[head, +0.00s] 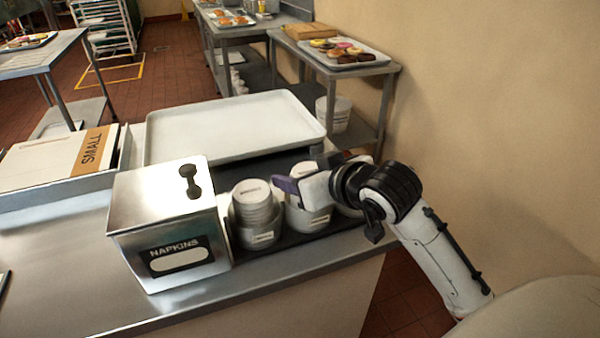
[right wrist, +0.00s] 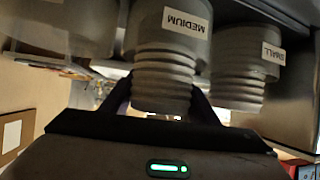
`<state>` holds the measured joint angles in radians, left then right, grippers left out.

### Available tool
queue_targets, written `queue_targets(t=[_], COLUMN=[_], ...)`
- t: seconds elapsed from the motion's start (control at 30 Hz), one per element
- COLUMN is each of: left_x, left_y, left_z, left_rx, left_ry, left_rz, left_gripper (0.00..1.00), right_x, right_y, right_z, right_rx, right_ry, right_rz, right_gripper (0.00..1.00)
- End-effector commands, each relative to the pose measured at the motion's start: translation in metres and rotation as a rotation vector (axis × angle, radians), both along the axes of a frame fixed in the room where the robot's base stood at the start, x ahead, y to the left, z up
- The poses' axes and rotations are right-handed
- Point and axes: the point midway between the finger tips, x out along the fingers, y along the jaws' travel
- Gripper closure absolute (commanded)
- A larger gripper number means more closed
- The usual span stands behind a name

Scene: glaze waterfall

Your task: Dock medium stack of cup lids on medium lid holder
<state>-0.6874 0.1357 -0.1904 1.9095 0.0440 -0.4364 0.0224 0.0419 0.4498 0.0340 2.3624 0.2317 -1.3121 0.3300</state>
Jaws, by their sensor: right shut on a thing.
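The medium lid holder (head: 308,218) is a grey round cup in the middle of a row on the counter, partly hidden by my right gripper. Its MEDIUM label shows in the right wrist view (right wrist: 187,20), where the picture is upside down. The medium stack of cup lids (right wrist: 162,80) is a pale ribbed column between the dark fingers of my right gripper (right wrist: 162,103). In the head view my right gripper (head: 304,174) is over the medium holder, shut on the stack. The stack lines up with the holder; how deep it sits I cannot tell. My left gripper is out of view.
The small lid holder (head: 262,238) with its lid stack (head: 254,200) stands just left. A third holder (head: 349,210) is partly hidden behind my right gripper. A metal napkin box (head: 165,225) stands farther left, and a large tray (head: 232,128) lies behind the row. A wall bounds the right.

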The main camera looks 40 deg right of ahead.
Motion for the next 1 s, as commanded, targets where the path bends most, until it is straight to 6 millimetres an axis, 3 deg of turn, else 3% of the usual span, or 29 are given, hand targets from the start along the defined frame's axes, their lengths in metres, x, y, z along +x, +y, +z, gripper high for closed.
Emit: queue_targets(t=[0.7,0.73,1.0], left_x=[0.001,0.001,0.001], left_y=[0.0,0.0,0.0], left_z=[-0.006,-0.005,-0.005], left_rx=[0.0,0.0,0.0], left_ry=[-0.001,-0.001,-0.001], left_rz=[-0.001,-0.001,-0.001], left_gripper=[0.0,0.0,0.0], right_x=[0.0,0.0,0.0], right_y=[0.0,0.0,0.0], right_z=[-0.012,-0.011,-0.011], right_rx=[0.0,0.0,0.0], right_ry=[0.0,0.0,0.001], right_rz=[0.0,0.0,0.0], right_gripper=[0.69,0.41,0.38])
